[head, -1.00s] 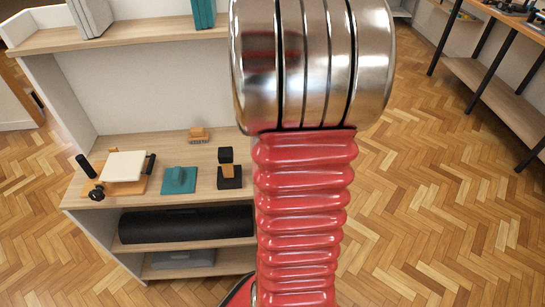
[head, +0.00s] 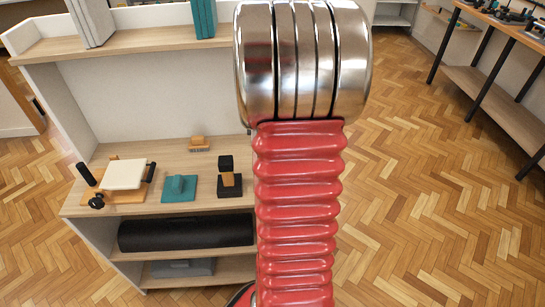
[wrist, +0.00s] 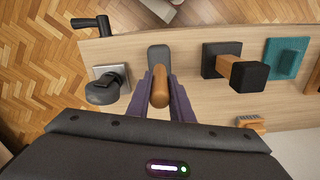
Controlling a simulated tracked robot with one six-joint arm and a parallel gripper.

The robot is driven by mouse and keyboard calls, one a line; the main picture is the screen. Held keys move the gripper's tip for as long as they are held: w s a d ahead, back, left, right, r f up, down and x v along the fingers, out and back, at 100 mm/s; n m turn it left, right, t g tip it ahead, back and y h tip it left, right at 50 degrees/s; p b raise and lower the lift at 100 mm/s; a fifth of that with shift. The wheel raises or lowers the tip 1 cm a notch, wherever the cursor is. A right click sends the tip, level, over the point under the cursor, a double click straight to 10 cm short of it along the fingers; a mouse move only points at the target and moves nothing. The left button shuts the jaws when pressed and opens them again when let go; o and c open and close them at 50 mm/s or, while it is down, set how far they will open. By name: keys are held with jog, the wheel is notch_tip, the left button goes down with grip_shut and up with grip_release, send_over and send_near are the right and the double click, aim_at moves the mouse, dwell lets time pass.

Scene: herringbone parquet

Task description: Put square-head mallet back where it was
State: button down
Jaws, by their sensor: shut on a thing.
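In the wrist view my gripper (wrist: 161,92) has its purple fingers closed on the wooden handle of a mallet with a grey block-shaped head (wrist: 159,54). The handle end points toward the camera. The head is beyond the fingers, over the pale wooden shelf board (wrist: 200,103); I cannot tell whether it touches the board. In the head view my red ribbed arm hides the gripper and the mallet.
Right of the mallet stands a black-and-wood block tool (wrist: 230,68), then a teal piece (wrist: 287,57). Left is a dark round-topped tool on a silver plate (wrist: 104,87). A wooden brush (wrist: 250,122) lies nearer. A cream-topped tool (head: 123,175) is farther along the shelf.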

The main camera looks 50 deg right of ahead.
jog(key=shift+f, duration=0.2)
jog(key=c, duration=1.6)
grip_release()
jog(key=shift+r, duration=0.15)
notch_tip(320, 180, up, 12)
jog(key=w+a+r+n+t+h, duration=0.15)
jog(key=a+n, duration=0.25)
jog(key=a, duration=1)
jog(key=w+a+r+n+t+y, duration=0.1)
jog(key=a+r+n+t, duration=0.3)
jog(key=a, duration=1)
jog(key=shift+s+a+f+n, duration=0.45)
jog(key=shift+s+a+n, duration=0.3)
jog(key=shift+a, duration=0.6)
jog(key=shift+s+a+f+n, duration=0.5)
jog(key=shift+s+a+n, duration=0.25)
jog(key=shift+a, duration=0.6)
jog(key=shift+s+a+f+n, duration=0.45)
jog(key=shift+s+a+n, duration=0.3)
jog(key=shift+a, duration=0.6)
